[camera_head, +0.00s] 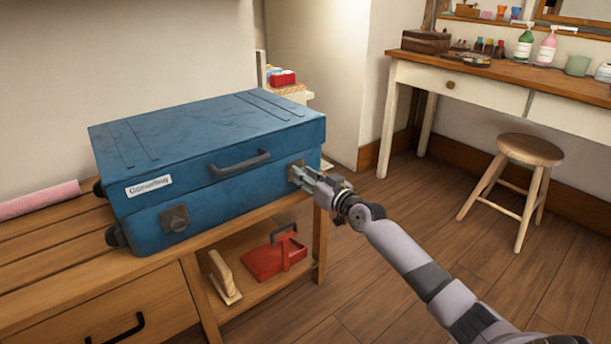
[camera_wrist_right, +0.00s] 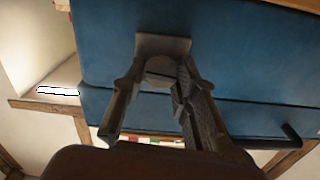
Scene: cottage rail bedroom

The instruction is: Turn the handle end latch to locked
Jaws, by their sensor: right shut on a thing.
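A closed blue suitcase (camera_head: 215,150) lies on a wooden bench. Its front has a dark handle (camera_head: 240,163), a left latch (camera_head: 174,218) near a white label, and a right latch at the handle end, largely hidden by my right gripper (camera_head: 299,174). In the wrist view this latch is a grey plate (camera_wrist_right: 163,44) with a round knob (camera_wrist_right: 160,67). My right gripper (camera_wrist_right: 160,84) is shut on the knob, with a finger on each side. The slot's exact angle is hard to read. My left gripper is not in view.
A pink roll (camera_head: 40,200) lies left of the suitcase. A stool (camera_head: 530,150) and a dressing table (camera_head: 480,90) stand right. The floor between is clear.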

